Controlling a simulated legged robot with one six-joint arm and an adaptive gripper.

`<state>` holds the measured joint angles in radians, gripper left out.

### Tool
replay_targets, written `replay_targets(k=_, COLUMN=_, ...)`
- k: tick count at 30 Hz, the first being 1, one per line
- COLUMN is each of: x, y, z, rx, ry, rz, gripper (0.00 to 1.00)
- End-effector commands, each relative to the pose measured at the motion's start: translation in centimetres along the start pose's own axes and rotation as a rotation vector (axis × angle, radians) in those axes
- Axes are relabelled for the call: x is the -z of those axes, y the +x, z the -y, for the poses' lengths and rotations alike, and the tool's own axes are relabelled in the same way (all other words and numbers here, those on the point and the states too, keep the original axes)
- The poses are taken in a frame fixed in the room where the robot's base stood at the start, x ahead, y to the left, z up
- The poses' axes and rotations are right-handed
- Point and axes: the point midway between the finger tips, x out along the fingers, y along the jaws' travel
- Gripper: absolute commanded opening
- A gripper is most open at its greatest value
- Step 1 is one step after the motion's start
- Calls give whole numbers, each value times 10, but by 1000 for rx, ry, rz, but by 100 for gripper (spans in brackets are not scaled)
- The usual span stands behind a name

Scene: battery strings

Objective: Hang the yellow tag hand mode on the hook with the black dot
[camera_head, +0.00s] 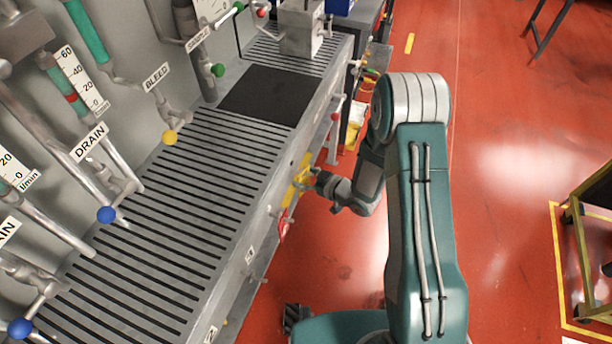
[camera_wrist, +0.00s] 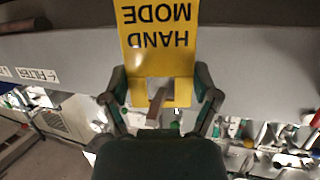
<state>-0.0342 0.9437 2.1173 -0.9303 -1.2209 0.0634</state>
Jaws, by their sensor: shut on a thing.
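The yellow HAND MODE tag (camera_wrist: 135,58) fills the upper middle of the wrist view, its lettering upside down. In the head view it shows as a yellow strip (camera_head: 301,170) against the front side of the grey bench. My gripper (camera_wrist: 160,92) is shut on the tag, with a finger at each side of its slotted end. It also shows in the head view (camera_head: 312,180), beside the bench front. A short brownish peg-like piece (camera_wrist: 156,106) shows at the slot; I cannot tell whether it passes through. I cannot make out a black dot or which hook carries it.
The grey slatted bench (camera_head: 190,190) runs along the left, with pipes and blue-knobbed DRAIN valves (camera_head: 106,214) above it. A red tag-like item (camera_head: 283,226) hangs on the bench front, nearer than my gripper. The red floor (camera_head: 510,150) to the right is mostly clear.

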Motion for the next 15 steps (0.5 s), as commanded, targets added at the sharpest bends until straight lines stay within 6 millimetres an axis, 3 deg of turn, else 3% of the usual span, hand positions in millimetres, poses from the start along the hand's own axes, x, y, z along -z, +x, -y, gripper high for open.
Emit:
replay_targets(k=14, x=0, y=0, z=0, rx=0, ry=0, rz=0, gripper=46)
replay_targets(k=15, x=0, y=0, z=0, rx=0, ry=0, rz=0, gripper=87)
